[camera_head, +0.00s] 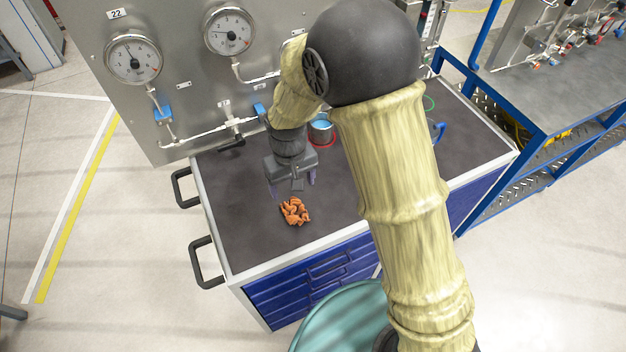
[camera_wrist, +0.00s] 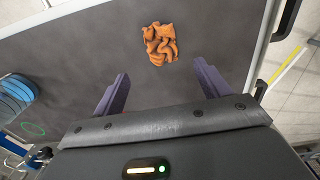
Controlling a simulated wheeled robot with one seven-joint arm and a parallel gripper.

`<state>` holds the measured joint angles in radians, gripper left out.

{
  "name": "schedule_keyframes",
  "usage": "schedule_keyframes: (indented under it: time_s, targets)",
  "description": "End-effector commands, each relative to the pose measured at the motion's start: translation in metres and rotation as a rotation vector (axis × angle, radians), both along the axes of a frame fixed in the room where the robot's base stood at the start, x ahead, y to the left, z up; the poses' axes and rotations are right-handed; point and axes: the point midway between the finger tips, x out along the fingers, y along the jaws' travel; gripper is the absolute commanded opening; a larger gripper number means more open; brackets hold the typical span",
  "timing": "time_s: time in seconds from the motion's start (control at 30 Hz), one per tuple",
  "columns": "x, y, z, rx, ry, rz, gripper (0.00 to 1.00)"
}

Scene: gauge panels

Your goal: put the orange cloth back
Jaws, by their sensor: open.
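The orange cloth (camera_head: 295,211) lies crumpled on the dark top of the blue drawer cabinet (camera_head: 240,225), near its front edge. In the wrist view the cloth (camera_wrist: 160,44) is ahead of the fingertips and between their lines. My gripper (camera_head: 292,190) is above the cabinet top, just behind the cloth in the head view. Its two purple fingers (camera_wrist: 160,75) are apart with nothing between them. The cloth is not touched by the fingers as far as I can see.
A blue container (camera_head: 321,130) with a red ring at its base stands behind my gripper. Blue round items (camera_wrist: 14,95) show in the wrist view. A gauge panel (camera_head: 180,90) with pipes rises at the back. The cabinet top around the cloth is clear.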

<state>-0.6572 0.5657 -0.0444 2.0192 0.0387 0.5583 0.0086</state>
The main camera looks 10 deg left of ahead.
Motion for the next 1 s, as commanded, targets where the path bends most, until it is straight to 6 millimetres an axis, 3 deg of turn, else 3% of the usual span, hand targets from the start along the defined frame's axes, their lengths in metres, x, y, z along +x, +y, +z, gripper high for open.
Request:
schedule_keyframes:
  time_s: [0.17,0.27,0.37,0.47,0.7,0.83,1.0]
  targets:
    - [0.0,-0.001,0.001,0.001,-0.001,-0.002,0.75]
    - [0.002,-0.013,0.007,0.006,-0.008,-0.026,0.75]
    - [0.006,-0.043,0.02,0.02,-0.027,-0.087,0.75]
    - [0.006,-0.088,0.039,0.038,-0.059,-0.179,0.75]
    - [-0.028,-0.2,0.078,0.069,-0.159,-0.428,0.75]
    - [-0.054,-0.239,0.088,0.071,-0.204,-0.529,0.75]
    - [-0.068,-0.255,0.091,0.07,-0.225,-0.577,0.75]
